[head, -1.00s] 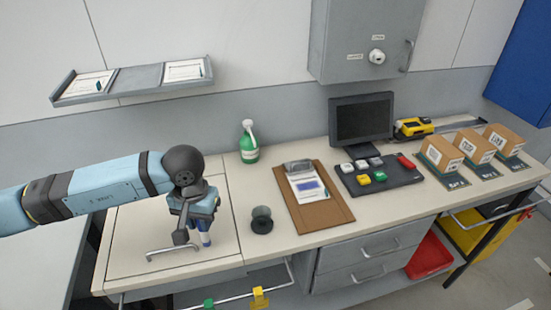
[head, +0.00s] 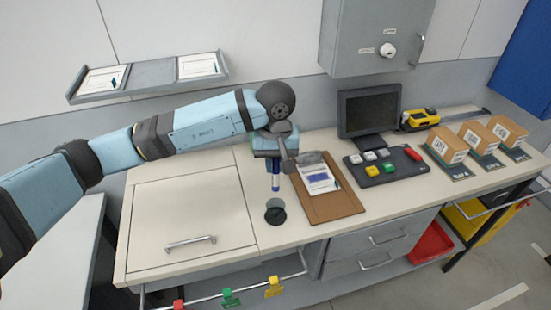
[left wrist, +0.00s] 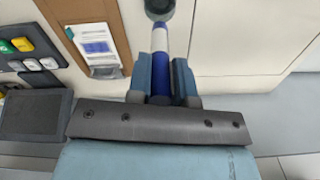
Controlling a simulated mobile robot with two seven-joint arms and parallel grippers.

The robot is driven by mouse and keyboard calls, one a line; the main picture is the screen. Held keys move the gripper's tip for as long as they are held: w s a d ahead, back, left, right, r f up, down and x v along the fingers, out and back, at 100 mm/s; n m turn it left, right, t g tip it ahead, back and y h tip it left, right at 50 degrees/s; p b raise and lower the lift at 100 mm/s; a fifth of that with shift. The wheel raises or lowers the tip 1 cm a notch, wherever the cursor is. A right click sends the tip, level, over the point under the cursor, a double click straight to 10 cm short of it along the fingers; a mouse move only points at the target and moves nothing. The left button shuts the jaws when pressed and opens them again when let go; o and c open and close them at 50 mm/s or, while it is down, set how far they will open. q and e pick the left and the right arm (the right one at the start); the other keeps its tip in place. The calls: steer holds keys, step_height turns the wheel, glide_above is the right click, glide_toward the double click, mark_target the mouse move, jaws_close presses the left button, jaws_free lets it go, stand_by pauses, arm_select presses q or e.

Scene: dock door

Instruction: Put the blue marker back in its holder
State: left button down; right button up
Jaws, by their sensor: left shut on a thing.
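The blue marker (head: 275,182), with a white band, hangs upright below my left gripper (head: 274,163). My left gripper is shut on it; in the left wrist view the marker (left wrist: 160,42) sits between the two fingers (left wrist: 161,85). The dark round holder (head: 275,212) stands on the bench just below the marker in the head view, with a small gap between tip and rim. In the left wrist view the holder (left wrist: 159,8) lies beyond the marker's far end. My right gripper is in neither view.
A brown clipboard (head: 334,205) with a paper lies just right of the holder. A button panel (head: 385,170), a monitor (head: 370,112) and boxes (head: 448,144) stand farther right. The hatch lid (head: 185,210) on the left is clear.

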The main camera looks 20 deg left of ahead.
mark_target(276, 189)
arm_select(q)
steer(key=shift+f+b, duration=0.5)
steer(key=shift+f, duration=1.65)
step_height(276, 189, down, 4)
steer(key=b, duration=0.4)
steer(key=shift+f+b, duration=0.4)
steer(key=shift+b, duration=0.05)
steer(key=shift+f+b, duration=0.7)
steer(key=shift+b, duration=0.2)
steer(key=c, duration=0.9)
jaws_free()
steer(key=shift+c, duration=0.2)
steer(key=shift+r, duration=0.15)
